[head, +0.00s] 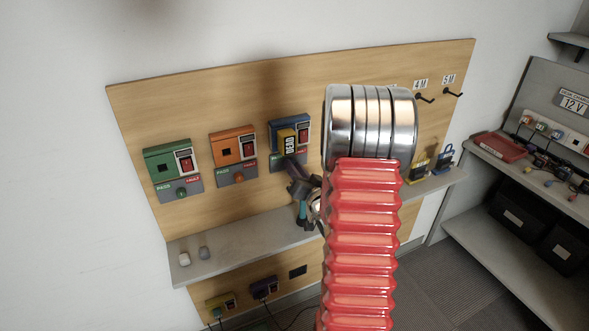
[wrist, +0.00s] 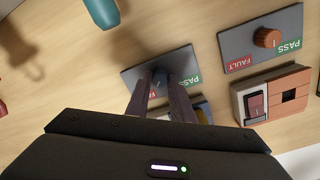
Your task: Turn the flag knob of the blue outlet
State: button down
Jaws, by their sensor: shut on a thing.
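My gripper (wrist: 160,86) is shut on the knob, which the fingers partly cover. In the head view my gripper (head: 292,168) is at the plate and hides the knob.
The green outlet (head: 167,163) and orange outlet (head: 232,146) are to the left. A grey shelf (head: 235,238) runs below. A teal object (head: 302,213) is near my gripper. My red arm covers the board's right part.

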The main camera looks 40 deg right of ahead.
jog(key=c, duration=1.6)
grip_release()
jog(key=shift+o, duration=0.2)
jog(key=shift+s, duration=0.1)
